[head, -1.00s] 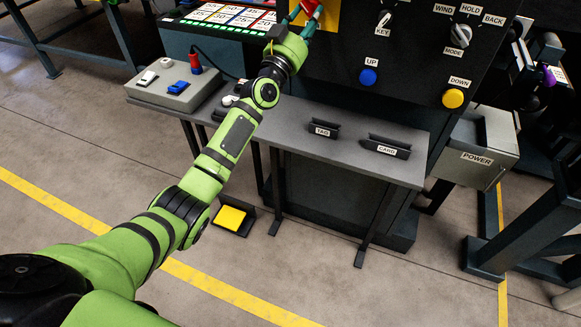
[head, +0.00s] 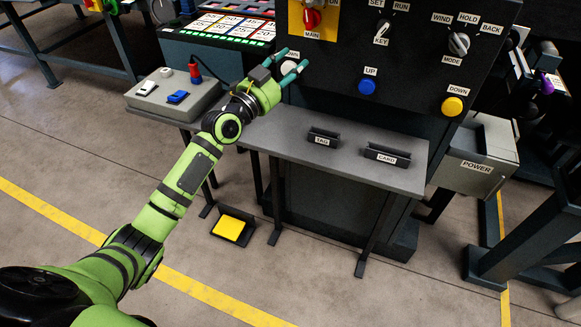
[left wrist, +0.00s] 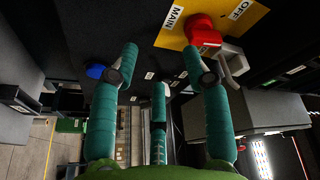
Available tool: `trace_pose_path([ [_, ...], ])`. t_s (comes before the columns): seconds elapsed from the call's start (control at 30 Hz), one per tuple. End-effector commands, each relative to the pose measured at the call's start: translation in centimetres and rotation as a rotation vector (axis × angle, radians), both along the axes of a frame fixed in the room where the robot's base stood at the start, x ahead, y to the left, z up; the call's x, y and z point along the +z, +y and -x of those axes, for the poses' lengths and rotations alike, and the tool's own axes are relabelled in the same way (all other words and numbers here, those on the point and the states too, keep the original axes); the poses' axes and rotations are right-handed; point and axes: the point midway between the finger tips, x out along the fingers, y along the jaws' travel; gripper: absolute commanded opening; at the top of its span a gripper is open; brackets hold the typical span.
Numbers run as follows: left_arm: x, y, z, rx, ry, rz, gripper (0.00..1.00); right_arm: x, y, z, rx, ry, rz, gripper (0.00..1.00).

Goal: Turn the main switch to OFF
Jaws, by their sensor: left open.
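The main switch (head: 312,18) is a red knob on a yellow plate (head: 295,22) at the top of the head view, with a MAIN label under it. In the left wrist view the red knob (left wrist: 203,33) shows near the top, with MAIN and OFF labels on the plate. I cannot tell which label the knob points to. My left gripper (head: 293,60) is open and empty, below and a little left of the knob, apart from it. Its green fingers (left wrist: 160,62) fill the middle of the left wrist view. My right gripper is not in view.
A KEY switch (head: 381,27), a MODE knob (head: 459,43), a blue UP button (head: 367,87) and a yellow DOWN button (head: 452,105) are on the dark panel. A grey shelf (head: 345,165) with TAG and CARD holders juts out below. A grey control box (head: 175,95) stands at left.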

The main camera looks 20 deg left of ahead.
Motion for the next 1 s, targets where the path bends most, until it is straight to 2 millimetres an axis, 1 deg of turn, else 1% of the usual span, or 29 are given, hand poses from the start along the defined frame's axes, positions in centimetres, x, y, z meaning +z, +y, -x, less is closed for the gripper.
trace_pose_path([
  [0.03,-1.1,-0.2,0.1,-0.001,0.027,0.005,0.48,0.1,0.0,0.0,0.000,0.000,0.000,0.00],
  [0.1,-2.5,-0.4,0.2,-0.003,0.060,0.013,0.48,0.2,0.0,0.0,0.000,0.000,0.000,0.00],
  [0.47,-9.5,-1.2,1.5,-0.005,0.233,0.051,0.48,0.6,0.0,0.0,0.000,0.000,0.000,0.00],
  [0.77,-15.2,-1.9,3.2,0.005,0.380,0.083,0.48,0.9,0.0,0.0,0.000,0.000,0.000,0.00],
  [1.0,-19.6,-2.2,5.0,0.021,0.493,0.111,0.48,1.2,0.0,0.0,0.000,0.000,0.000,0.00],
])
